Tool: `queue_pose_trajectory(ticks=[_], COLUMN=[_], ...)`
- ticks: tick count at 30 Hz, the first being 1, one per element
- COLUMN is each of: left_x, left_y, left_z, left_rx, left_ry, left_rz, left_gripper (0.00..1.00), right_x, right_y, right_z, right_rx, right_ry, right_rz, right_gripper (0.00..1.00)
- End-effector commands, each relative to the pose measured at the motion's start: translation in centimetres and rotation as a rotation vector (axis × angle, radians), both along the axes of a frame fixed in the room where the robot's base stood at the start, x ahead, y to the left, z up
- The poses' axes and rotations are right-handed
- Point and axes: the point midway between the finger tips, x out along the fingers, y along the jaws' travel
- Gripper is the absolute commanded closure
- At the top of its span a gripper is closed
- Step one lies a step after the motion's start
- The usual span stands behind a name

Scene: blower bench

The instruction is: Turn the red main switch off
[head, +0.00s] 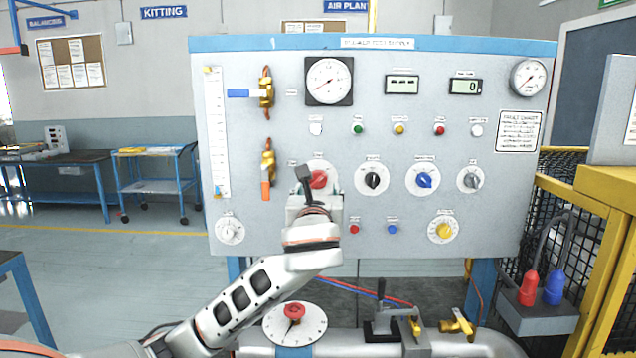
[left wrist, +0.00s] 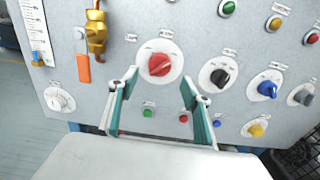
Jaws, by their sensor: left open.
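The red main switch (head: 319,179) is a rotary knob on a round white plate, on the upright grey panel. In the head view my left gripper partly covers it. In the left wrist view the red knob (left wrist: 159,65) shows whole, with its grip bar slanting slightly up to the right. My left gripper (left wrist: 160,84) is open and empty, with its two fingers below and to either side of the knob in that view. I see no contact with the knob. In the head view the left gripper (head: 319,192) reaches up to the panel. My right gripper is not in view.
Right of the switch are a black knob (head: 373,180), a blue knob (head: 424,180) and a grey knob (head: 473,180). An orange-handled valve (head: 266,178) is at its left. Below are a red button (head: 354,229) and a blue button (head: 392,229).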

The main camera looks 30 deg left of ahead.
Motion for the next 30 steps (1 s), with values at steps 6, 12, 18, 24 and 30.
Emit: queue_pose_trajectory(ticks=[6, 12, 18, 24, 30], left_x=[2.9, 4.7, 5.1, 5.1, 5.1], left_y=[2.0, 3.0, 3.2, 3.2, 3.2], left_z=[0.1, 0.1, 0.0, 0.0, 0.0], left_rx=[0.002, 0.000, -0.001, -0.001, -0.001], left_ry=[0.001, 0.000, -0.001, -0.001, -0.001], left_rz=[0.004, 0.002, 0.002, 0.001, 0.001], left_gripper=[0.52, 0.52, 0.52, 0.65, 0.90], right_x=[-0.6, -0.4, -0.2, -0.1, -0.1], right_y=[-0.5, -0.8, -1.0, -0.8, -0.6], right_z=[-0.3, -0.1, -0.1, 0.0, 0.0], right_rx=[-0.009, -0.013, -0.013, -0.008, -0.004], right_ry=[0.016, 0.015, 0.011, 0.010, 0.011], right_rz=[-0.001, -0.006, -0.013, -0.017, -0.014], right_gripper=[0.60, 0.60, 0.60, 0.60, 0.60])
